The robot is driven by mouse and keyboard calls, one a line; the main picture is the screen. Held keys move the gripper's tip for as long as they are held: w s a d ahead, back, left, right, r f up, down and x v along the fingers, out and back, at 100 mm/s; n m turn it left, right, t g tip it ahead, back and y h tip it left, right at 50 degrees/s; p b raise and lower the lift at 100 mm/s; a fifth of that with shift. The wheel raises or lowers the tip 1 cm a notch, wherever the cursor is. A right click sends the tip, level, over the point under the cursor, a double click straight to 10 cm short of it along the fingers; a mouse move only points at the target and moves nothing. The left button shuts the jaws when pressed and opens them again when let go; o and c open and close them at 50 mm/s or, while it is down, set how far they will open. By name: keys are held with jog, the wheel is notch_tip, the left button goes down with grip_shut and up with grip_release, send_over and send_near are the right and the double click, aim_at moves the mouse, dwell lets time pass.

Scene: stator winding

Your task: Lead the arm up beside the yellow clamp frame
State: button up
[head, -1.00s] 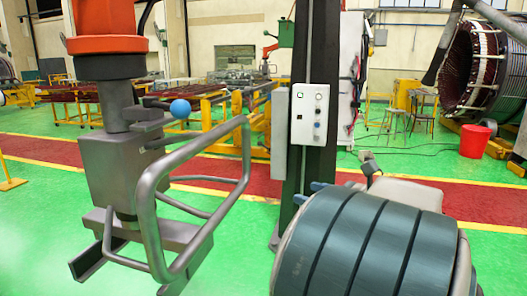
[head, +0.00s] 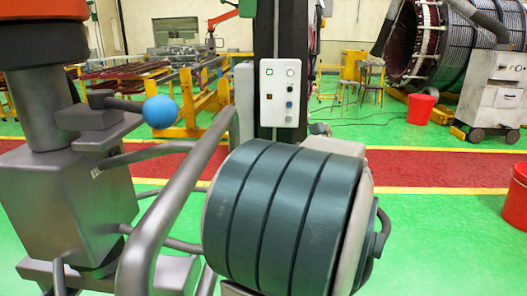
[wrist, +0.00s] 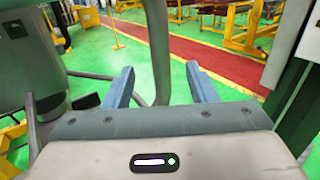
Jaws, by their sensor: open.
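Yellow metal framework (head: 203,97) stands beyond the red lane in the head view, left of a dark column. Yellow frames also show at the top of the wrist view (wrist: 258,18). I cannot tell which of these is the clamp frame. My gripper (wrist: 160,68) shows in the wrist view with its two blue fingers wide apart and nothing between them. A green floor, a grey tube and the red lane show beyond the fingers. The gripper is apart from the yellow frames. In the head view my banded arm hides it.
A grey machine (head: 70,195) with a tubular handle and blue ball (head: 160,111) stands close on the left. The dark column (head: 283,30) carries a control box (head: 283,93). Red buckets (head: 421,108), a wheeled cabinet (head: 490,95) and a large stator (head: 420,45) are right.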

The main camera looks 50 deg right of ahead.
jog(key=w+a+p, duration=0.1)
jog(key=w, duration=1)
jog(key=shift+w+a, duration=0.2)
jog(key=shift+w, duration=0.1)
grip_shut()
dwell(0.8)
dwell(0.3)
dwell(1.7)
